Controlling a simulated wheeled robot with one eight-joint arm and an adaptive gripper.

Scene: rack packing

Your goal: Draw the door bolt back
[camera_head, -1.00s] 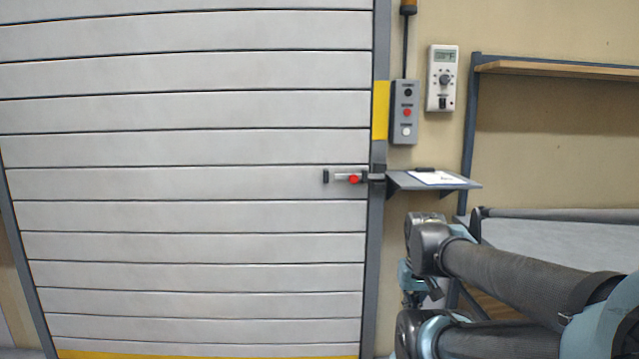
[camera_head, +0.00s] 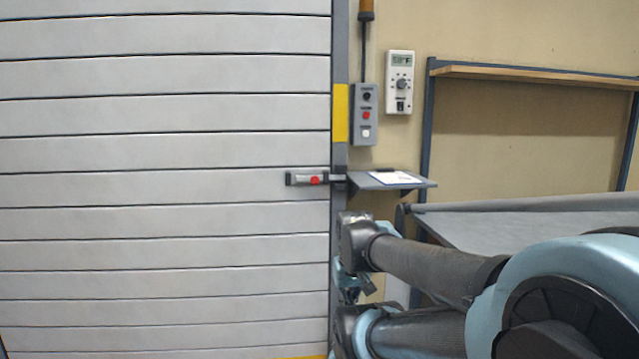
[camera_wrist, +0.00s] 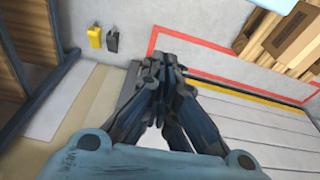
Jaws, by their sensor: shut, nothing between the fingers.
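The door bolt (camera_head: 299,179) is a small horizontal bar in dark brackets at the right edge of the grey slatted door (camera_head: 170,150). It has a red knob (camera_head: 315,180), and its right end reaches a catch (camera_head: 338,178) on the door post. My gripper (camera_wrist: 158,72) is shut and empty in the wrist view, its dark fingers together. The bolt cannot be made out in the wrist view. In the head view my arm stands right of and below the bolt, apart from it, and the fingertips cannot be made out.
A small shelf (camera_head: 423,184) with a white sheet (camera_head: 390,177) juts out just right of the bolt. A grey button box (camera_head: 364,130) and a thermostat (camera_head: 399,65) hang above. A blue-framed rack (camera_head: 428,130) stands to the right. The door face left of the bolt is clear.

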